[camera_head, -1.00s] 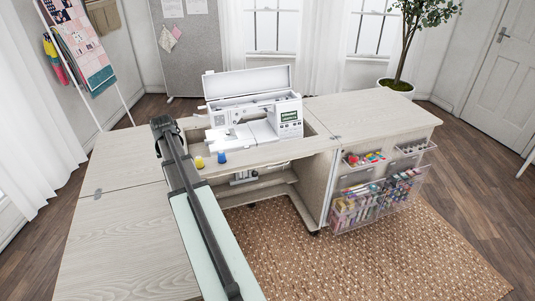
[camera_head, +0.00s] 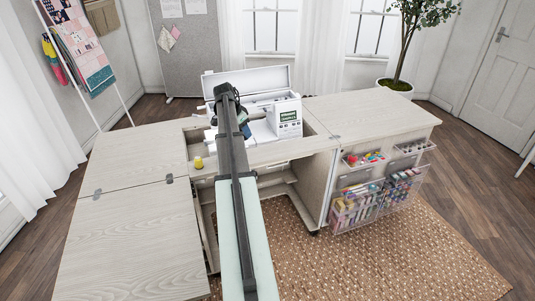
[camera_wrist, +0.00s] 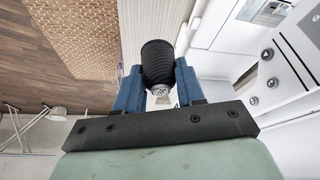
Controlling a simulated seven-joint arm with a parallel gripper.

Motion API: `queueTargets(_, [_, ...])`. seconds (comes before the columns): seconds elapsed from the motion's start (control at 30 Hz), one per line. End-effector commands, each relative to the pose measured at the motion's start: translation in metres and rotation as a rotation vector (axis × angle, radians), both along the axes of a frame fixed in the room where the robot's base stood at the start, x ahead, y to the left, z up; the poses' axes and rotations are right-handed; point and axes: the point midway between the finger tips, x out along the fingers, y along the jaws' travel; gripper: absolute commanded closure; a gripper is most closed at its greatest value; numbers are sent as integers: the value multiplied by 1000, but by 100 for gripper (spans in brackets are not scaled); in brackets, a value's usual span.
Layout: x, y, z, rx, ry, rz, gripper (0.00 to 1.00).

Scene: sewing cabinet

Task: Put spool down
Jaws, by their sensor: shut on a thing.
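In the wrist view, a black ridged spool (camera_wrist: 158,58) sits between the two blue fingers of my gripper (camera_wrist: 158,72), which is shut on it. A pale round end of the spool faces the camera. In the head view, my gripper (camera_head: 242,118) is at the sewing machine's front, mostly hidden behind my arm; I cannot make out the spool clearly there. The white sewing machine (camera_head: 290,122) stands in the cabinet's recess, lid raised. The wrist view shows its white body (camera_wrist: 285,65) close on the right. I cannot tell whether the spool touches anything.
The left cabinet top (camera_head: 130,235) and right top (camera_head: 365,112) are clear. Clear bins (camera_head: 357,208) of sewing supplies hang on the right front.

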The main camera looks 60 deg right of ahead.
Motion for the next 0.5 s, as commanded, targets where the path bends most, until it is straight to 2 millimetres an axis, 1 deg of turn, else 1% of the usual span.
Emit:
queueTargets(0.1, [-2, -1, 1, -9, 4, -102, 90])
queueTargets(0.3, [-5, 0, 1, -18, 7, -193, 90])
queueTargets(0.37, [-5, 0, -2, -19, 8, -201, 90])
queueTargets(0.5, [-5, 0, -18, -19, 8, -204, 90])
